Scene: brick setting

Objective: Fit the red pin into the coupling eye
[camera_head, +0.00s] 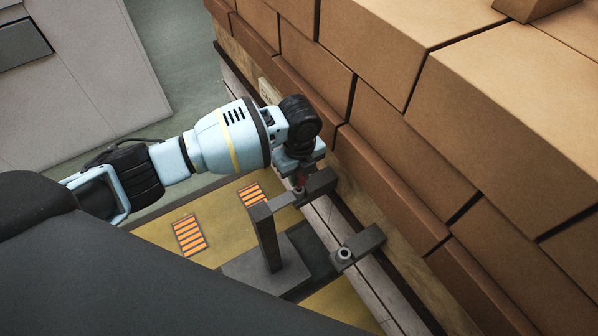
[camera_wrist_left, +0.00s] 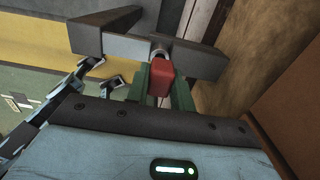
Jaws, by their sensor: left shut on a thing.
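The red pin (camera_head: 301,179) is in my left gripper (camera_head: 299,166), which is shut on it and points down in the head view. In the left wrist view the red pin (camera_wrist_left: 160,77) sits between the green fingers of my left gripper (camera_wrist_left: 160,88). The coupling eye (camera_head: 299,190), a light ring on a dark grey bar, lies right at the pin's lower end. The eye also shows in the left wrist view (camera_wrist_left: 158,51), partly hidden behind the pin. I cannot tell whether the pin's tip is inside it.
A second dark bar with a ring (camera_head: 345,254) stands nearer, on the rail (camera_head: 375,290). A grey post (camera_head: 266,238) rises from a dark base beside the eye. Stacked brown blocks (camera_head: 400,120) form a wall close on the right. Orange-striped plates (camera_head: 189,235) lie on the yellow floor.

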